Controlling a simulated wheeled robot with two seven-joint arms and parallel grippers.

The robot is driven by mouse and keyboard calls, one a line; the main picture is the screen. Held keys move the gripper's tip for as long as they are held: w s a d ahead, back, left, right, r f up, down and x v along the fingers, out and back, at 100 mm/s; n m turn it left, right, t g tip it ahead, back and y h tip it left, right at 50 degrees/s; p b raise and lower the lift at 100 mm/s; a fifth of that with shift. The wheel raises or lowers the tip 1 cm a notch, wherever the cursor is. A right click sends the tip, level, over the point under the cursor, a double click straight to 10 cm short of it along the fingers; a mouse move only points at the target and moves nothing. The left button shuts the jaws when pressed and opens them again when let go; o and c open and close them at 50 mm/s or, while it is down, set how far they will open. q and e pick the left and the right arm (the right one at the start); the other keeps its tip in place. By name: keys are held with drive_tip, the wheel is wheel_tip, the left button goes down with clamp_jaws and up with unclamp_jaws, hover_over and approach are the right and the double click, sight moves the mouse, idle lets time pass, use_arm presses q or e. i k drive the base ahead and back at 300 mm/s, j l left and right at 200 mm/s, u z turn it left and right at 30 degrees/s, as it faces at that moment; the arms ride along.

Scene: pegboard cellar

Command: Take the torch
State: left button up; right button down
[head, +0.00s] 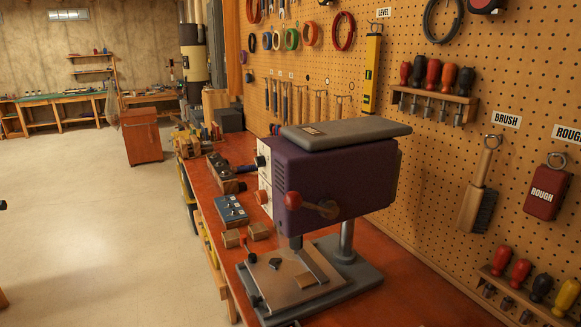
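I cannot make out a torch for certain. A short dark blue rod-like thing (245,169) shows on the red-brown workbench (214,219), just left of the drill press; it is too small to tell what it is. The purple drill press (335,180) hides part of the bench behind it. Neither of my grippers can be made out; a small dark shape is cut off at the left edge, and I cannot tell what it is.
A blue box (231,210) and small wooden blocks (258,231) lie by the press. Tools hang on the pegboard (420,170) at the right. A red-brown cabinet (142,140) stands further back. The pale floor (90,200) at the left is clear.

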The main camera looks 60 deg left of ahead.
sight(242, 168)
drive_tip(key=k+u, duration=0.25)
drive_tip(key=k+j+u, duration=0.25)
drive_tip(key=k, duration=0.15)
drive_tip(key=i+j+u, duration=0.1)
drive_tip(key=j+u, duration=0.15)
drive_tip(key=u, duration=0.15)
drive_tip(key=i+j+u, duration=0.1)
drive_tip(key=u, duration=0.25)
drive_tip(key=i+j+u, duration=0.15)
drive_tip(key=u, duration=0.25)
drive_tip(key=i+j+u, duration=0.15)
drive_tip(key=u, duration=0.2)
drive_tip(key=i+j, duration=0.3)
drive_tip(key=i+z, duration=0.1)
drive_tip(key=z, duration=0.3)
drive_tip(key=j+z, duration=0.2)
drive_tip(key=z, duration=0.25)
drive_tip(key=i+j+z, duration=0.15)
drive_tip(key=z, duration=0.25)
drive_tip(key=j+z, duration=0.3)
drive_tip(key=j, duration=0.35)
drive_tip(key=i+j+z, duration=0.1)
drive_tip(key=j+z, duration=0.2)
drive_tip(key=j, duration=0.35)
drive_tip(key=j+z, duration=0.3)
drive_tip(key=j, duration=0.3)
drive_tip(key=k+j+z, duration=0.25)
drive_tip(key=j, duration=0.35)
drive_tip(key=i, duration=0.05)
